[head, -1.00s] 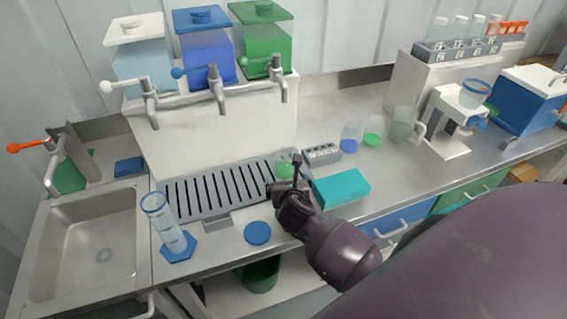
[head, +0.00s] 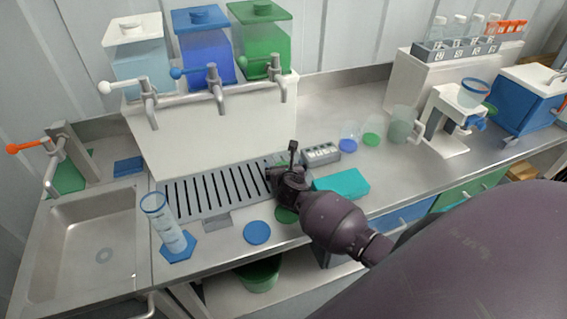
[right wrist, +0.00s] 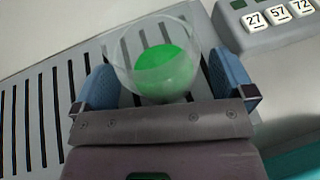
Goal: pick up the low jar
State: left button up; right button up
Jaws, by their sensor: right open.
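A low clear jar with a bright green bottom (right wrist: 160,68) stands on the slotted drain tray (right wrist: 58,112) in the right wrist view. My right gripper (right wrist: 163,84) is open, with its blue-padded fingers on either side of the jar's near part. I cannot tell whether either pad touches it. In the head view my right gripper (head: 284,177) is over the right end of the tray and hides the jar. My left gripper is not in view.
A teal box (head: 342,184) and a numbered block (head: 321,153) lie close right of the gripper. A blue disc (head: 257,232) and a partly covered green disc (head: 286,214) lie in front. A tall clear cylinder (head: 167,225) stands left. Taps (head: 218,97) overhang the tray.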

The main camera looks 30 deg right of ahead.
aim_at(284, 155)
jog(key=shift+w, duration=0.1)
jog(key=c, duration=1.1)
jog(key=shift+o, duration=0.2)
jog(key=shift+r, duration=5)
